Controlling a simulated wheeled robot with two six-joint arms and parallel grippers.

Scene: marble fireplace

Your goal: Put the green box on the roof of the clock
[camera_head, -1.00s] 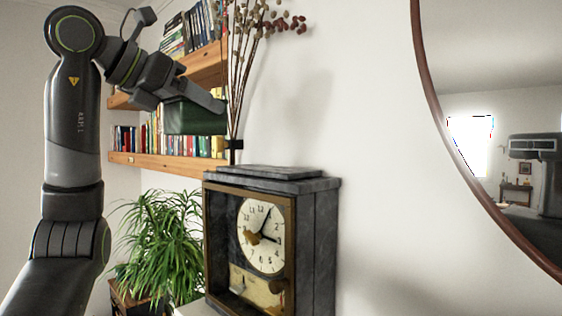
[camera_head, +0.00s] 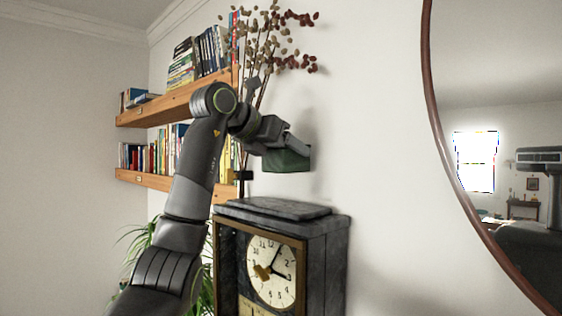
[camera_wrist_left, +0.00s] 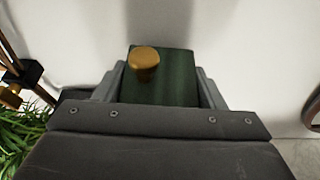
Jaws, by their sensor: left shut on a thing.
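The green box (camera_head: 286,160) is in my left gripper (camera_head: 297,150), above the clock's roof and apart from it. In the left wrist view the green box (camera_wrist_left: 165,84) sits between the two fingers of my left gripper (camera_wrist_left: 160,88), with a round gold knob (camera_wrist_left: 144,63) on it. The clock (camera_head: 330,262) is dark stone with a gold-framed dial. Its flat stepped roof (camera_head: 275,207) is bare. My right gripper is not in view.
Dried stems (camera_head: 262,60) stand behind my left arm, close to the gripper. Wooden bookshelves (camera_head: 165,108) are at the back left. A green plant (camera_head: 137,240) is left of the clock. A round mirror (camera_head: 500,150) hangs at the right.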

